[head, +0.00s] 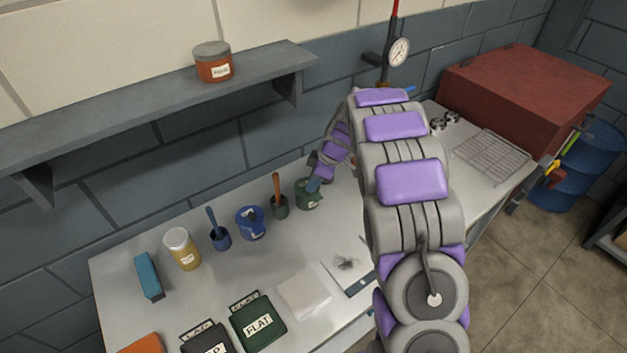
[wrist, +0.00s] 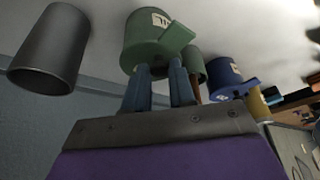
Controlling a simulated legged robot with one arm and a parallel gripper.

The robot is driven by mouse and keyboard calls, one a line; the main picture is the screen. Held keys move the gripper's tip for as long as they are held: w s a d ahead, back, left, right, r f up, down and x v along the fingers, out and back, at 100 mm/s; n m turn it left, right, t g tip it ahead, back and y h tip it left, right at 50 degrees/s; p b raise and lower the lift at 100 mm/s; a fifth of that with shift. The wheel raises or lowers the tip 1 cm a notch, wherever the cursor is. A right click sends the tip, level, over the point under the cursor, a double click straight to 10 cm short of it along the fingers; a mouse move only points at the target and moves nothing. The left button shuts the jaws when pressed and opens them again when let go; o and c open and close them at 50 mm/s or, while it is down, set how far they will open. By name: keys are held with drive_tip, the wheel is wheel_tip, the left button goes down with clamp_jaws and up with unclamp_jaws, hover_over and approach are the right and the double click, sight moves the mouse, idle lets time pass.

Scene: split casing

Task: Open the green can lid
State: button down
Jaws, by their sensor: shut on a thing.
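The green can (head: 305,200) stands on the bench at the right end of a row of containers, partly covered by my gripper in the head view. The green can also shows in the wrist view (wrist: 142,45), with a white label. The green can lid (wrist: 180,36) shows there as a flat green piece sticking out beside the can body. My gripper (wrist: 160,68) has its two blue fingers at the can's lid end, shut on the lid. In the head view my gripper (head: 314,184) reaches the can from the upper right. The exact finger contact is hard to see.
A green pot with a brown handle (head: 279,206) stands close left of the can, then a blue can (head: 250,224). A dark grey cylinder (wrist: 50,50) stands on the can's other side. A shelf (head: 130,107) hangs above. Flat packets lie at the front.

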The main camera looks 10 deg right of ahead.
drive_tip(key=shift+w+r, duration=0.15)
drive_tip(key=p, duration=0.1)
drive_tip(key=r+g+p, duration=0.1)
drive_tip(key=p, duration=0.1)
drive_tip(key=shift+w+a, duration=0.15)
drive_tip(key=shift+w, duration=0.15)
drive_tip(key=shift+w+a+r+m+g+h+p, duration=0.2)
drive_tip(key=shift+w+r+g+h+p, duration=0.15)
drive_tip(key=shift+g+p, duration=0.65)
drive_tip(key=shift+w+a+r+m+g+h+p, duration=0.15)
drive_tip(key=shift+w+g+h+p, duration=0.35)
drive_tip(key=shift+p, duration=0.85)
drive_tip(key=c, duration=1.4)
unclamp_jaws()
drive_tip(key=o, duration=0.3)
drive_tip(key=shift+f, duration=0.1)
drive_tip(key=shift+o, duration=0.8)
drive_tip(key=shift+s, duration=0.1)
